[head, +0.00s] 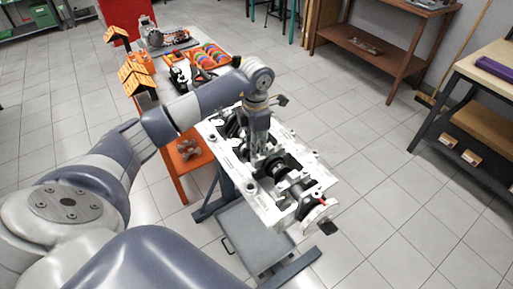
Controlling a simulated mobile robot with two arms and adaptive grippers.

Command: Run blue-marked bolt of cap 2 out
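The engine block (240,172) lies on a stand, its light metal face up, with dark caps and a crankshaft along its middle. My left gripper (258,152) points straight down over the middle of the block, close to the dark caps (285,165). Its fingers are small and merge with the parts below, so their opening cannot be made out. The blue-marked bolt and cap 2 cannot be told apart at this size. A pale round flange (318,213) with a red mark sits at the block's near right end. My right gripper is not in view.
An orange workbench (174,165) with tools, coloured rings (209,56) and small orange-roofed boxes stands behind my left arm. The stand's grey tray (250,240) is below the block. Brown shelves (375,50) and a workbench (490,66) stand to the right. Tiled floor between is clear.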

